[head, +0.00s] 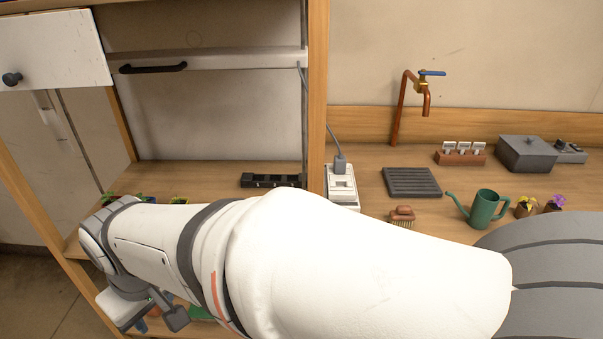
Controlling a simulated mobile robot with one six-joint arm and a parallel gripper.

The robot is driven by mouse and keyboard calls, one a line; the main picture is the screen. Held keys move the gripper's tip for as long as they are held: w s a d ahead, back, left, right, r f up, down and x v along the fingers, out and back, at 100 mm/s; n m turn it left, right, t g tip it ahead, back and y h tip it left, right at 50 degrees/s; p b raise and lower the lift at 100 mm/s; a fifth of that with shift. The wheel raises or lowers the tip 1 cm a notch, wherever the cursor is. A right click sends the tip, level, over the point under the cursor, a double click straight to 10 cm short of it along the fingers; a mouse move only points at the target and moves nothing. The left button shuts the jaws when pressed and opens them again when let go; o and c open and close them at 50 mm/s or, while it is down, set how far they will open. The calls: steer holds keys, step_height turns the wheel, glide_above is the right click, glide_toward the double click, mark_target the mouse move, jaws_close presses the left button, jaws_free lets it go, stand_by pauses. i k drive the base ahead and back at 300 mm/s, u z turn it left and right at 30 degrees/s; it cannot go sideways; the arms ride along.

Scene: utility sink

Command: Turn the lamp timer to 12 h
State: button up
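I cannot make out a clear timer dial. A white box (341,186) with a grey plug and cord in its top stands on the counter beside the wooden post; it may be the lamp timer, but no setting is readable. A white lamp bar (215,59) runs across the upper shelf bay, with a cord down the post. My arm stretches across the front to the lower left. Part of my gripper (172,314) shows low at the left, apart from the white box; its fingers are too hidden to tell open from shut.
On the counter are a grey slatted mat (412,182), brush (402,215), green watering can (484,208), grey lidded box (526,153) and flower pots (525,206). A copper tap (403,105) stands behind.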

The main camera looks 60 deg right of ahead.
mark_target(560, 144)
steer(key=u, duration=0.35)
steer(key=k, duration=2.05)
steer(key=z, duration=2.8)
